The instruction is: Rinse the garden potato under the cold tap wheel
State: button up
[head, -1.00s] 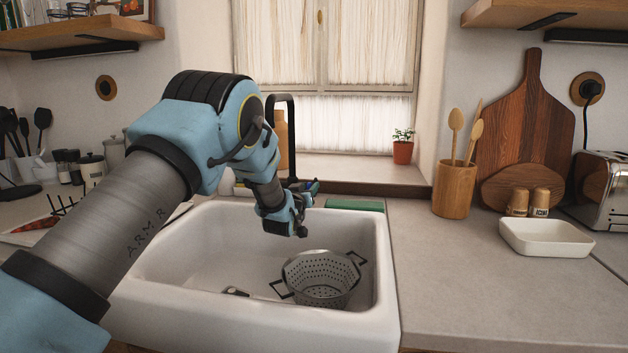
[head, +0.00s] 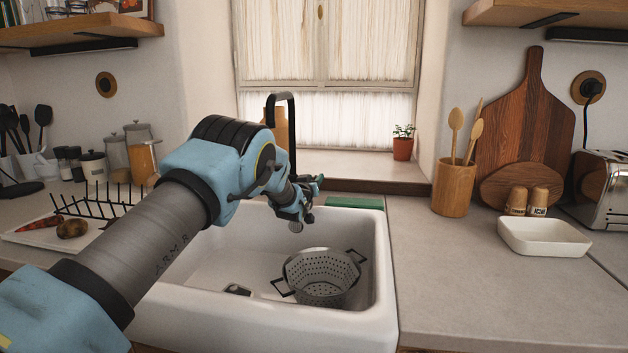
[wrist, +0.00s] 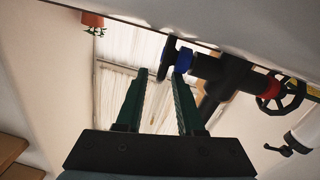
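The brown potato (head: 72,228) lies on a white board at the left of the sink, far from my gripper. The black tap (head: 291,125) rises behind the sink; no water shows from it. My gripper (head: 312,187) is at the tap's base, partly hidden by my wrist. In the wrist view my gripper (wrist: 160,75) has its two green fingers apart with nothing between them. The tap wheel with a blue hub (wrist: 182,61) is just beyond the fingertips, nearer the right finger; I cannot tell if they touch. A red-hubbed wheel (wrist: 272,88) is farther right.
A metal colander (head: 320,276) stands in the white sink (head: 215,322). The counter (head: 440,290) right of the sink is mostly clear.

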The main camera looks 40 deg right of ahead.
grip_shut()
jog(key=shift+f, duration=0.1)
dwell(0.3)
jog(key=shift+f+b, duration=0.15)
jog(key=shift+b, duration=0.6)
jog(key=h+b, duration=0.1)
jog(key=b, duration=0.1)
jog(key=shift+s+f+b, duration=0.1)
jog(key=shift+f+b, duration=0.1)
jog(key=shift+b, duration=0.2)
jog(key=t+h+b, duration=0.1)
jog(key=b, duration=0.3)
jog(key=shift+s+a+f+b, duration=0.1)
jog(key=shift+a+b, duration=0.1)
jog(key=shift+b, duration=0.15)
jog(key=shift+r+t+h+b, duration=0.25)
jog(key=shift+t+h+b, duration=0.05)
jog(key=shift+b, duration=0.35)
